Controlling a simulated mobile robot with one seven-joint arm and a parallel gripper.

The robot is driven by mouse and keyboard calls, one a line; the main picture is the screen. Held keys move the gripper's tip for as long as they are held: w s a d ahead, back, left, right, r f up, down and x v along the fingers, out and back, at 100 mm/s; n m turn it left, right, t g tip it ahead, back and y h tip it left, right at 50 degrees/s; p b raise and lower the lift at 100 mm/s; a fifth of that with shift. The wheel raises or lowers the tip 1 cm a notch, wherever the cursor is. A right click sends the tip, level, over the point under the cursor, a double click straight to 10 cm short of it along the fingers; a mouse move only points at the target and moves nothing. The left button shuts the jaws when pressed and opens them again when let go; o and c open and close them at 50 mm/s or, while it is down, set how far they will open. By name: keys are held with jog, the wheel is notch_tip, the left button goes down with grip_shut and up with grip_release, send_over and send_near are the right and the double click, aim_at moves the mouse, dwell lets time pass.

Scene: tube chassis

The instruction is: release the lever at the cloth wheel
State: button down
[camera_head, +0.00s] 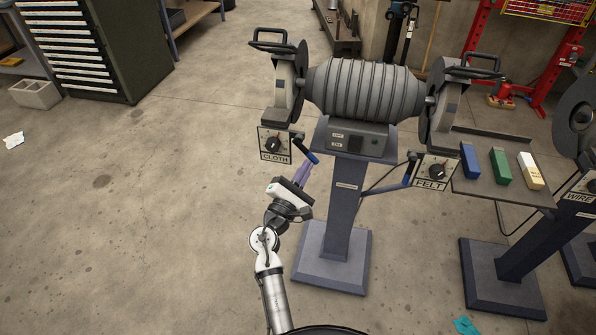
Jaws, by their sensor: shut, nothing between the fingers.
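The cloth wheel (284,82) is at the left end of the grey buffing machine. Its CLOTH plate (271,145) with a round dark knob hangs below it. A lever with a blue grip (308,152) slants down and right beside that plate. My gripper (303,168) is just below the blue grip, fingers pointing up at it. The fingers are shut with nothing between them. They look close to the lever's lower end; I cannot tell whether they touch it.
The machine's pedestal (344,215) stands just right of my gripper. The FELT plate (436,170) and its blue lever (410,170) are further right, beside a shelf (500,188) with blue, green and yellow-white blocks. Open floor lies to the left.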

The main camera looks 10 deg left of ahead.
jog(key=shift+d+r+n+t+y, duration=0.3)
jog(key=shift+d+r+n+y, duration=0.5)
jog(key=shift+n, duration=1.25)
jog(key=shift+d+r+n+t+y, duration=0.35)
jog(key=shift+n+y, duration=0.85)
jog(key=shift+n, duration=0.8)
jog(key=shift+d+r+n+t+y, duration=0.25)
jog(key=shift+d+r+n+y, duration=0.55)
jog(key=shift+n, duration=1.25)
jog(key=shift+a+f, duration=0.25)
